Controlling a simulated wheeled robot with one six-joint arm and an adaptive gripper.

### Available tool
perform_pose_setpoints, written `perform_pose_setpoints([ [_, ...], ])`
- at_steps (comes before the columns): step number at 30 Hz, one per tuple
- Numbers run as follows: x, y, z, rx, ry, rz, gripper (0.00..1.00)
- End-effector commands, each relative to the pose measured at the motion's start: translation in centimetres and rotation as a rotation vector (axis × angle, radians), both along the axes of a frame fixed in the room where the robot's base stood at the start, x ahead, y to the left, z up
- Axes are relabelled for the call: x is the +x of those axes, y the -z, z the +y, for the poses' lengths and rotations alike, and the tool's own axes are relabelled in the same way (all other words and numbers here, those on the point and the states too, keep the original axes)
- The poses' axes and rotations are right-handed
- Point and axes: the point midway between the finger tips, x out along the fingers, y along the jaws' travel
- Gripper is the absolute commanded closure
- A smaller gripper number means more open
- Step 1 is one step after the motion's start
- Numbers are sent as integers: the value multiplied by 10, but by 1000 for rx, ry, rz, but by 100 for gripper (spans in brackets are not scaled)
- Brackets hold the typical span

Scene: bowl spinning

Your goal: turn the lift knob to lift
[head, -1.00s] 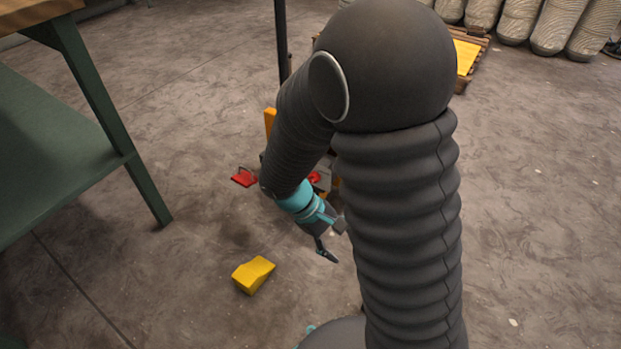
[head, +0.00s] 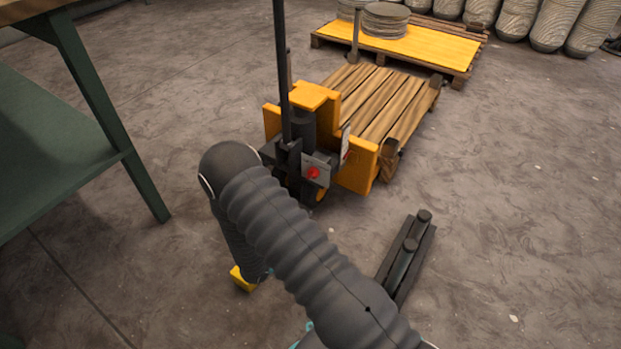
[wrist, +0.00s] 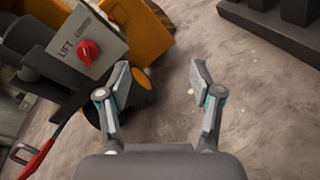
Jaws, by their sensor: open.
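The red lift knob (head: 313,173) sits on a grey plate on the yellow pallet truck (head: 352,165). In the wrist view the red knob (wrist: 88,52) is at the upper left, on a plate lettered LIFT (wrist: 70,48). My gripper (wrist: 158,80) is open and empty, its fingers spread over bare floor. The knob lies to the left of the fingers and apart from them. In the head view my arm hides the gripper.
A wooden pallet (head: 385,105) lies on the truck, with a yellow-topped pallet (head: 420,45) behind. A yellow block (head: 241,281) lies partly behind my arm. A green bench (head: 60,130) stands left. A red pedal (wrist: 40,150) shows in the wrist view. Floor at right is mostly clear.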

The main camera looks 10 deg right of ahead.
Motion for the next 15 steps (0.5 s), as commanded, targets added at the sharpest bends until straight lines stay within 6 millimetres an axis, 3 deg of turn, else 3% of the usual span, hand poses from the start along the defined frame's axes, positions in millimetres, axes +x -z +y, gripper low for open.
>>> perform_pose_setpoints([
  [3, 32, -8, 25, 33, -129, -121, 35],
  [7, 57, -23, 50, 90, -248, -255, 35],
  [10, 63, -31, 57, 128, -288, -330, 35],
  [15, 66, -33, 53, 158, -278, -368, 35],
])
